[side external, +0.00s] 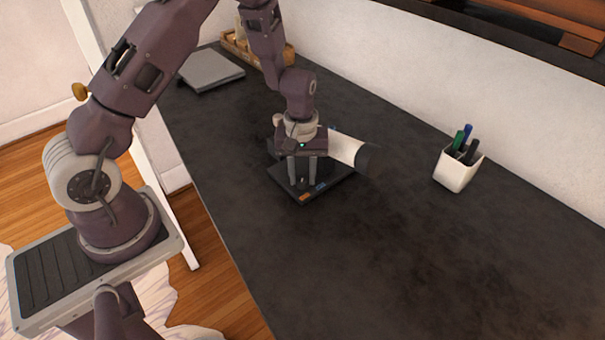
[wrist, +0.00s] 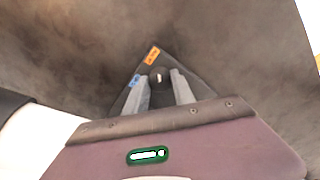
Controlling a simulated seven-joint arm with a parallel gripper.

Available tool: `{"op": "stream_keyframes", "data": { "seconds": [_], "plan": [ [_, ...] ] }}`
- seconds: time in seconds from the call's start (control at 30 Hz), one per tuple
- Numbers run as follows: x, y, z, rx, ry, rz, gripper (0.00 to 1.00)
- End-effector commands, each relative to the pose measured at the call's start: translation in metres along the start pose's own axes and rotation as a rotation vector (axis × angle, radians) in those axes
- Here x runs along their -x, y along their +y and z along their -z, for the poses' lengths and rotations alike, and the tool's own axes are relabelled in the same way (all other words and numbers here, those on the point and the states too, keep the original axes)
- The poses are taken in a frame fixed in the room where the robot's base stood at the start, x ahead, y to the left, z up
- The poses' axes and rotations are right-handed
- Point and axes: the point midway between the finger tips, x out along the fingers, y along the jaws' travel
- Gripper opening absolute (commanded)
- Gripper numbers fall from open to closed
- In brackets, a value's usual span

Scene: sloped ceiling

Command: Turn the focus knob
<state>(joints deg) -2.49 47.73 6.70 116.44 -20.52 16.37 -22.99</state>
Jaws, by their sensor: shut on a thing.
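A device with a white barrel (side external: 345,149), dark at its right end, stands on a flat black base (side external: 330,181) on the dark counter. The base carries an orange label and a blue label, which also show in the wrist view. My gripper (side external: 302,180) points down over the base in front of the barrel. In the wrist view my gripper (wrist: 160,84) has its two grey fingers on either side of a small dark round knob (wrist: 157,73) with a pale mark. It is shut on this knob. The gripper body hides part of the device.
A white cup (side external: 456,170) with several pens stands at the right by the wall. A grey flat slab (side external: 211,70) and a wooden tray (side external: 238,46) lie at the back left. The counter (side external: 400,265) in front of the device is clear.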

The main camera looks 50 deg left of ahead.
Motion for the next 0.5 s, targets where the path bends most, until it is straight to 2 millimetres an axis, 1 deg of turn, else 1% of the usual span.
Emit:
{"op": "stream_keyframes", "data": {
  "seconds": [0.07, 0.1, 0.17, 0.2, 0.43, 0.5],
  "plan": [
    [0.0007, 0.0007, 0.0007, 0.001, 0.002, -0.002, 0.0],
    [0.0007, 0.0007, 0.0007, 0.001, 0.002, -0.002, 0.38],
    [0.0006, 0.0006, 0.0006, 0.001, 0.002, -0.002, 0.5],
    [0.0005, 0.0006, 0.0005, 0.001, 0.002, -0.002, 0.52],
    [0.0002, 0.0003, 0.0002, 0.001, 0.001, -0.001, 0.52],
    [0.0034, 0.0005, 0.0003, 0.001, 0.001, -0.001, 0.52]
  ]
}}
